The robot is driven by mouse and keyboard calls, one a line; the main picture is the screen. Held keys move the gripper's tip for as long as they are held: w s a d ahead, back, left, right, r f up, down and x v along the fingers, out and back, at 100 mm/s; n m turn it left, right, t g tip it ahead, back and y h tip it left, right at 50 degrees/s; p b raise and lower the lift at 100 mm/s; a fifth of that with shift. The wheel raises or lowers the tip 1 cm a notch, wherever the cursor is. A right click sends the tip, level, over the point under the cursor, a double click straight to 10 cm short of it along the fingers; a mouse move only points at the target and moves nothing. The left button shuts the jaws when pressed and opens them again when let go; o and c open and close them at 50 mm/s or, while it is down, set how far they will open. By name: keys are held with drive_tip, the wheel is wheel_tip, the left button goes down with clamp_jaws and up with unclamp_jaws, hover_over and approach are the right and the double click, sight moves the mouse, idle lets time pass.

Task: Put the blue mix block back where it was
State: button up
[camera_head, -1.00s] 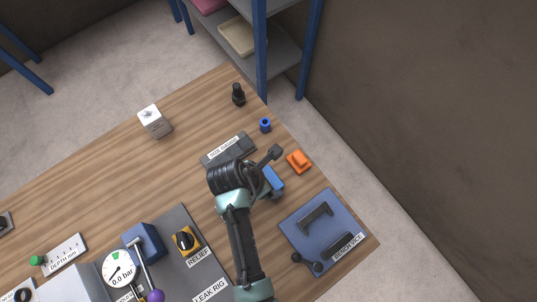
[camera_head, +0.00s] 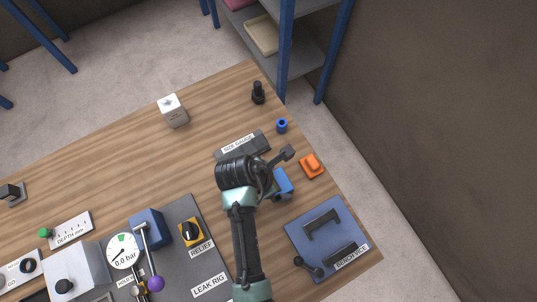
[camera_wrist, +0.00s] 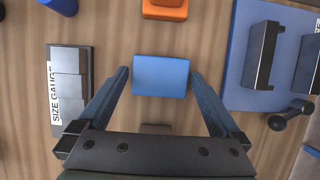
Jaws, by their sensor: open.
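The blue block (camera_wrist: 161,76) lies on the wooden table, a plain box shape seen from above in the wrist view. In the head view it shows just right of my wrist (camera_head: 283,183), partly hidden by my arm. My gripper (camera_wrist: 158,77) is open, with one finger on the left and one on the right of the block. Narrow gaps show between the fingers and the block. How high the fingertips are above the table is hard to tell.
The size gauge (camera_wrist: 69,86) lies left of my gripper, an orange piece (camera_wrist: 165,8) beyond the block, and the bench vice (camera_wrist: 240,85) to the right. A small blue cylinder (camera_head: 282,126) and a black piece (camera_head: 258,93) stand farther back. The leak rig (camera_head: 190,260) is left of my arm.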

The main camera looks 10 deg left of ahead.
drive_tip(key=v, duration=1)
drive_tip(key=w+a+r+m+t+y, duration=0.15)
drive_tip(key=w+r+m+t, duration=0.4)
drive_tip(key=w+r, duration=0.6)
drive_tip(key=w+r+m+t+y, duration=0.2)
drive_tip(key=w+r+m+t, duration=0.4)
drive_tip(key=r, duration=1)
wheel_tip(320, 180, up, 17)
drive_tip(key=d+m+t, duration=0.2)
drive_tip(key=m+t, duration=0.3)
drive_tip(key=m, duration=0.1)
drive_tip(key=s+d+r+m+t, duration=0.1)
drive_tip(key=s+r+m+t, duration=0.3)
drive_tip(key=r, duration=0.6)
drive_tip(key=s+d+r+m+t, duration=0.2)
drive_tip(key=s+r, duration=0.4)
drive_tip(key=r, duration=0.3)
drive_tip(key=shift+s+d+r+m+t, duration=0.15)
drive_tip(key=shift+s+r+m+t, duration=0.25)
drive_tip(key=shift+m+t, duration=0.55)
